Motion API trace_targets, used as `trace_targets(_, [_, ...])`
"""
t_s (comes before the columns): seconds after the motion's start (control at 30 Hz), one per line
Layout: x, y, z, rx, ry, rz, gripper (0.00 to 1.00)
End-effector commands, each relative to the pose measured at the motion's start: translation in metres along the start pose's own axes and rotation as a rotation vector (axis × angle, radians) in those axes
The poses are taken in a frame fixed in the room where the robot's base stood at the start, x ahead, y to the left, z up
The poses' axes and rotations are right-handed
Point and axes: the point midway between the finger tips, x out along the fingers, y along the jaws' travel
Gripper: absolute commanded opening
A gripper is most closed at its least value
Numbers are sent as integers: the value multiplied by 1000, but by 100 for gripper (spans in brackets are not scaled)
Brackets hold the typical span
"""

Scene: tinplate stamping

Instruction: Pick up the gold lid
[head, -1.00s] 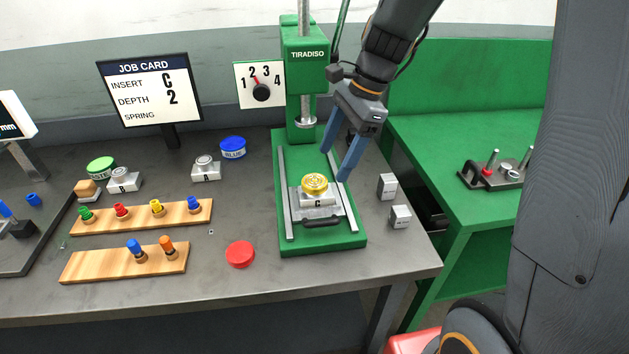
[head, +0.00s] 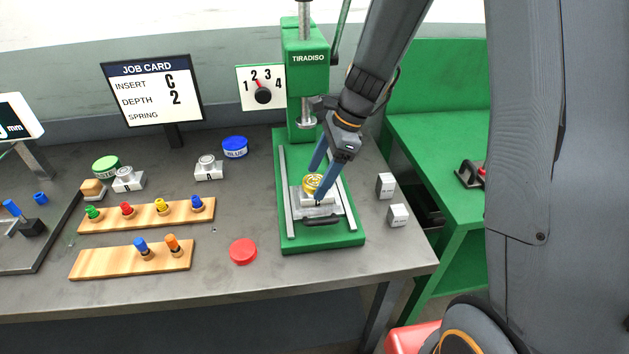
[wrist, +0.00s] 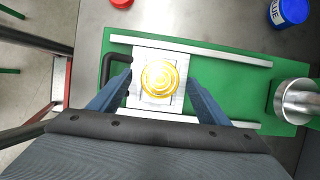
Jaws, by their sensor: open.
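The gold lid (head: 311,183) is round with raised rings. It sits on the silver insert block (head: 316,210) on the press's sliding carriage. In the wrist view the gold lid (wrist: 160,77) shows whole, near the middle, on its pale block. My gripper (head: 319,182) is open at the lid, with one finger partly covering it in the head view. In the wrist view my gripper's fingers (wrist: 158,84) stand on the left and right of the lid, with a gap on each side. I cannot tell whether the fingertips are down at the lid's height.
The green press (head: 306,75) stands behind, its ram (wrist: 298,101) right of the lid in the wrist view. A black handle (head: 321,219) is at the carriage front. A red lid (head: 243,251) and blue tin (head: 235,147) lie left; two grey blocks (head: 386,185) stand right.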

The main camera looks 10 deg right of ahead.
Motion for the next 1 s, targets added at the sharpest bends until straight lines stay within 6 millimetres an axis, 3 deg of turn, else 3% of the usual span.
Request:
trace_targets(0.17, [0, 0, 0, 0, 0, 0, 70])
trace_targets(0.4, [0, 0, 0, 0, 0, 0, 30])
trace_targets(0.47, [0, 0, 0, 0, 0, 0, 23])
trace_targets(0.77, [-6, -1, 3, -1, -1, -2, 23])
trace_targets(1.0, [-41, -2, 17, -4, -1, -5, 23])
